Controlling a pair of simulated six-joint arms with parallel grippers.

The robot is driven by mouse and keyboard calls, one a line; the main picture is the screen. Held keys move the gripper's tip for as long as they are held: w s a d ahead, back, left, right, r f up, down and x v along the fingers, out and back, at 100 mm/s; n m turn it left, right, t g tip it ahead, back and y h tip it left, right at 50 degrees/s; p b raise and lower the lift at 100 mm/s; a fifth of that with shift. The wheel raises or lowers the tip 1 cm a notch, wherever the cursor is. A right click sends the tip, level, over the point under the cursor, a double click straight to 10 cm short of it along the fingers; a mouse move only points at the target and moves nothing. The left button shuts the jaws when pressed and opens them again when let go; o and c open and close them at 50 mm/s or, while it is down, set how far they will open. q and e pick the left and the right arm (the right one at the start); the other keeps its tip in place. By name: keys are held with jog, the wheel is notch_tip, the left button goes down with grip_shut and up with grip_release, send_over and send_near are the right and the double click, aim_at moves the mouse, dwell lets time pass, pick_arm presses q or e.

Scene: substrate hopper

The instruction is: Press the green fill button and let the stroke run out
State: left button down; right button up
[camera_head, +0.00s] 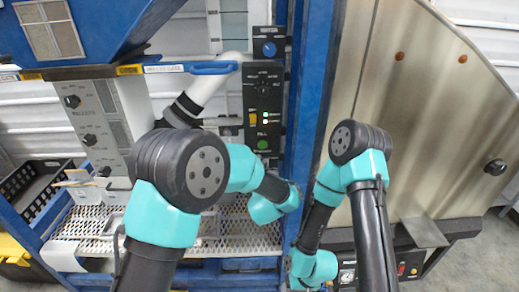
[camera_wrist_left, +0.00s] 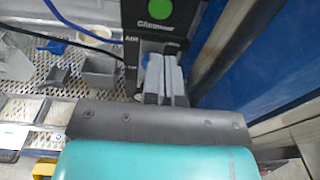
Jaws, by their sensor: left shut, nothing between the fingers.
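The green fill button (camera_head: 262,144) sits low on a dark control panel (camera_head: 277,80) in the head view, under a FILL label. It also shows as a round green cap (camera_wrist_left: 159,9) at the top of the left wrist view, cut by the frame edge. My left gripper (camera_wrist_left: 165,65) is shut and empty, its two grey fingertips together. In the left wrist view the fingertips appear below the button, apart from it in the picture; I cannot tell the depth gap. In the head view the left fingers are hidden by my arm. My right gripper does not show.
A blue knob (camera_head: 269,49) and a yellow switch (camera_head: 253,118) are on the same panel. A blue upright post (camera_head: 312,110) stands right of it. A perforated shelf (camera_head: 85,221) with small containers lies below left. A steel hopper wall (camera_head: 425,130) fills the right.

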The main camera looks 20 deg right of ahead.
aim_at(262, 145)
pick_arm(q)
jog(key=x, duration=1.4)
jog(key=shift+a, duration=0.1)
dwell(0.3)
